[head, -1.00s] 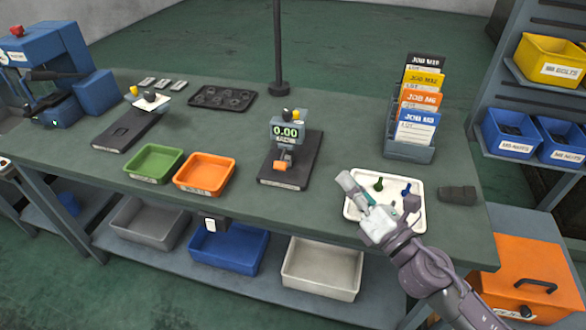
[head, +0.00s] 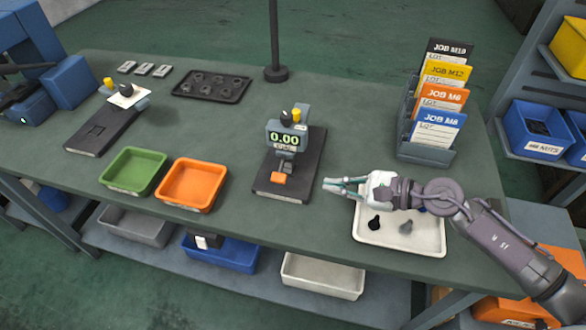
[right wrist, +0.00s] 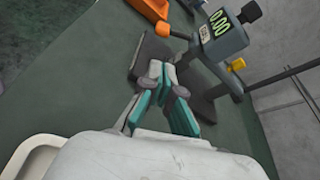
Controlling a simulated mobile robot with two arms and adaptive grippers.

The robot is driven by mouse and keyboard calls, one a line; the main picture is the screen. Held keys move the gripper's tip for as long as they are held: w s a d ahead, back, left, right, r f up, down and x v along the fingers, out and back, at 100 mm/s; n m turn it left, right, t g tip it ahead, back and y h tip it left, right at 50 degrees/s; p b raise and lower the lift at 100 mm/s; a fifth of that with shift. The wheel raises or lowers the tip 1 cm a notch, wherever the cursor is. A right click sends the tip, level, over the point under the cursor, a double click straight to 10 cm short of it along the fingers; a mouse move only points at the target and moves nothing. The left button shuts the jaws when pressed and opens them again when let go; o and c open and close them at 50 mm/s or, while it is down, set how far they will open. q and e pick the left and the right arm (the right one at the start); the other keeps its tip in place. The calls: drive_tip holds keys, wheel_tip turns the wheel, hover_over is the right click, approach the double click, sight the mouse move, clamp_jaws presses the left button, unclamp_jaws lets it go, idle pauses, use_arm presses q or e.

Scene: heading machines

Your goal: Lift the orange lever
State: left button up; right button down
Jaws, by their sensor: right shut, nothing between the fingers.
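The orange lever (head: 279,178) sits low at the front of a grey gauge (head: 284,140) that reads 0.00 and stands on a dark base plate (head: 312,165). In the right wrist view the lever's orange end (right wrist: 163,31) shows at the upper middle, beside the gauge (right wrist: 222,38). My right gripper (head: 334,186) is to the right of the lever, clear of it, pointing left. Its fingers (right wrist: 158,75) are together with nothing between them. The gripper does not touch the gauge or its base. My left gripper is not in view.
A white tray (head: 400,238) with small parts lies under my right wrist. A job card rack (head: 425,152) stands behind it. Orange (head: 193,186) and green (head: 134,171) bins are left of the gauge. A dark pole (head: 275,40) rises behind. Table between gripper and gauge is clear.

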sight(281, 169)
drive_tip(key=shift+s+r, duration=0.15)
drive_tip(key=shift+s, duration=0.25)
drive_tip(key=shift+w+a, duration=0.15)
drive_tip(key=shift+a, duration=0.1)
drive_tip(key=p+x, duration=0.3)
drive_tip(key=x, duration=0.5)
drive_tip(key=shift+w, duration=0.15)
drive_tip(key=shift+w+a+f+p, duration=0.25)
drive_tip(key=shift+a+f+p, duration=0.05)
drive_tip(key=shift+a, duration=0.3)
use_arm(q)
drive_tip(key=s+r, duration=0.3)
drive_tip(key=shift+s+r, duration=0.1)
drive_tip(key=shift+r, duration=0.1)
